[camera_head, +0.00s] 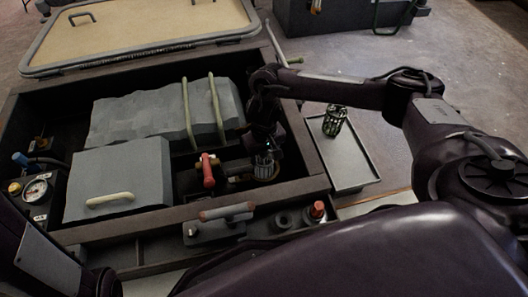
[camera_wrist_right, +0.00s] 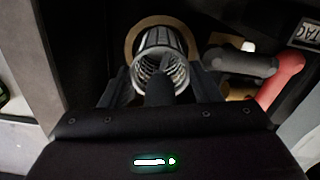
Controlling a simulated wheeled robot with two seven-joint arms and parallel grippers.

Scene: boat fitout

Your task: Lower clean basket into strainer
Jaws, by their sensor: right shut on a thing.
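My right gripper (camera_head: 266,146) reaches down into the open compartment, and it is shut on the clean basket (camera_wrist_right: 158,62), a metal mesh cylinder. In the right wrist view the gripper (camera_wrist_right: 160,88) has one finger on each side of the basket. The strainer's tan ring (camera_wrist_right: 133,42) shows around the basket's far side. In the head view the strainer's clear ribbed body (camera_head: 265,170) is right below the gripper. How deep the basket sits in the strainer I cannot tell. My left arm shows at the lower left, but its gripper is out of view.
A second, darker basket (camera_head: 335,119) stands on a grey tray (camera_head: 345,176) right of the compartment. A red-handled valve (camera_head: 208,171) is just left of the strainer. Grey engine covers (camera_head: 120,180) fill the left. The compartment's raised rim (camera_head: 301,141) runs close to my right arm.

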